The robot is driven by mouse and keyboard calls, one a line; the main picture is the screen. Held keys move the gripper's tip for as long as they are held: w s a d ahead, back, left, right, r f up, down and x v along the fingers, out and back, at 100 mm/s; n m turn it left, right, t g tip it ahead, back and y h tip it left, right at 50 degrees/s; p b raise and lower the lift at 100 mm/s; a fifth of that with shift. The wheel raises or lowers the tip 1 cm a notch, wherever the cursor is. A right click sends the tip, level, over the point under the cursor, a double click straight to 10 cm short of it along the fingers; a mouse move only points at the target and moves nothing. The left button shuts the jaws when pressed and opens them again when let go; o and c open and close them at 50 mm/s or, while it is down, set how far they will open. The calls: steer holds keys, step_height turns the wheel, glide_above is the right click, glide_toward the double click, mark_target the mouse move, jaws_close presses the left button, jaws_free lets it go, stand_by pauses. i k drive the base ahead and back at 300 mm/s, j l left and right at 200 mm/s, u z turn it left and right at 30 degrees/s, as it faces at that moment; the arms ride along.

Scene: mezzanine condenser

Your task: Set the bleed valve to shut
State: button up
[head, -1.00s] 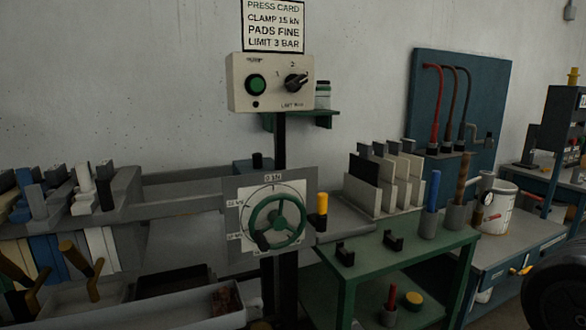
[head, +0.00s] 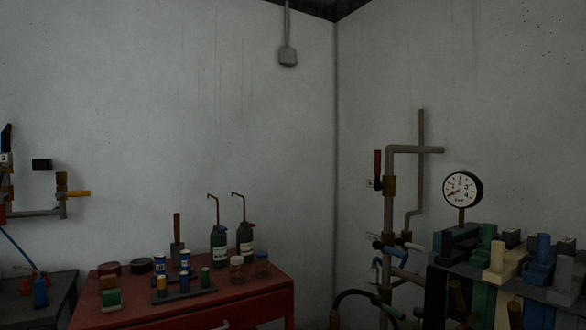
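Several valves show, but I cannot tell which one is the bleed valve. On the pipework at right of the room corner, a valve with a red upright handle (head: 378,165) sits on the vertical pipe. Lower down are a blue-handled valve (head: 388,248) and a white-handled lever (head: 413,247). Small tags (head: 371,184) beside them are too small to read. My gripper is not in view.
A round dial gauge (head: 462,188) stands behind a rack of coloured blocks (head: 508,258) at the right, partly in front of the pipework. A red cabinet (head: 258,292) holding bottles and jars stands at the left. A dark hose (head: 352,293) curves below the pipes.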

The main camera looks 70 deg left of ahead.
mark_target(378, 166)
steer(key=u, duration=1.85)
steer(key=i+j, duration=0.15)
steer(key=i, duration=0.4)
steer(key=i+j+z, duration=0.15)
steer(key=i, duration=0.35)
